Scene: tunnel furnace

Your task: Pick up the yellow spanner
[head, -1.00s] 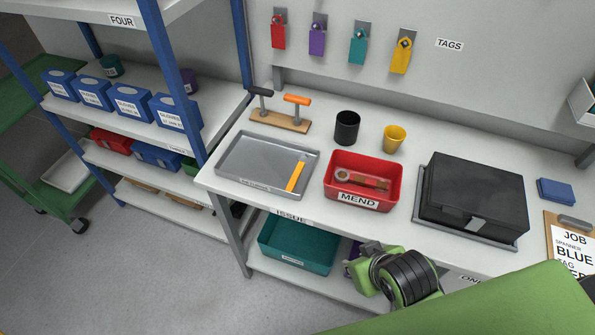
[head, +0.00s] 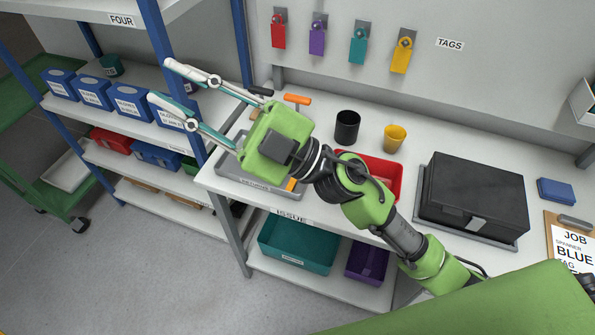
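The yellow spanner (head: 291,184) lies in the grey tray (head: 228,166) on the bench. Only a small orange-yellow end shows; my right gripper and wrist hide the rest. My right gripper (head: 160,80) is open and empty, its two long fingers spread apart and pointing to the upper left. The gripper body appears over the tray, with the fingertips past its left side, in front of the shelf rack in the picture. Its height above the bench is hard to tell. My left gripper is not in view.
A red MEND bin (head: 393,172), partly hidden by my arm, sits right of the tray. Behind are a black cup (head: 347,128), a yellow cup (head: 395,138) and an orange-handled stand (head: 297,99). A black case (head: 473,195) stands at right. Shelves (head: 215,100) border the bench's left.

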